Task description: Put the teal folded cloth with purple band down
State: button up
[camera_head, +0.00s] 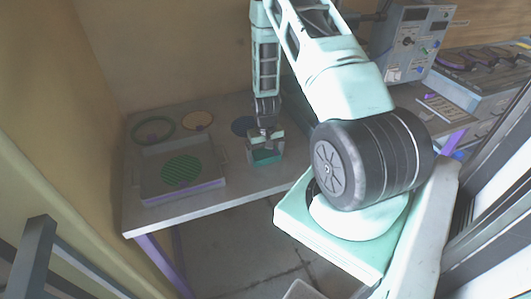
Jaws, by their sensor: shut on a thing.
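My gripper (266,149) points down over the right part of the grey table. It is shut on a small teal thing (266,158), which looks like the teal folded cloth. The purple band cannot be made out at this size. The gripper's jaws hide the upper part of the cloth. I cannot tell whether the cloth touches the table or hangs just above it.
The grey table (222,189) holds a shallow grey tray (182,195) with a green striped disc (181,170). Behind lie a green ring (134,133), a tan disc (198,120) and a dark blue disc (242,125). A control box (408,42) stands at upper right.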

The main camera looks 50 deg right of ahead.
aim_at(265, 153)
jog(key=o, duration=0.7)
jog(key=shift+f, duration=0.15)
jog(key=shift+c, duration=0.2)
notch_tip(265, 153, up, 12)
jog(key=b, duration=0.2)
jog(key=w+a+r+n, duration=0.2)
jog(key=a+r, duration=0.1)
jog(key=a, duration=0.4)
jog(key=w+a+r+n, duration=0.1)
jog(key=a+r+n, duration=0.15)
jog(key=a, duration=0.55)
jog(key=s+a+r+n+y, duration=0.1)
jog(key=s+a+r, duration=0.15)
jog(key=a, duration=0.45)
jog(key=s+a+r+n, duration=0.1)
jog(key=a+r+n, duration=0.1)
jog(key=a+r, duration=0.3)
jog(key=s+a+r+n, duration=0.2)
jog(key=s+a+n, duration=0.1)
jog(key=s+a, duration=0.3)
jog(key=s+a+r+n, duration=0.1)
jog(key=s+a+n, duration=0.2)
jog(key=s+a, duration=0.4)
jog(key=s, duration=0.3)
jog(key=shift+s+a+r+n, duration=0.3)
jog(key=shift+r+n, duration=0.05)
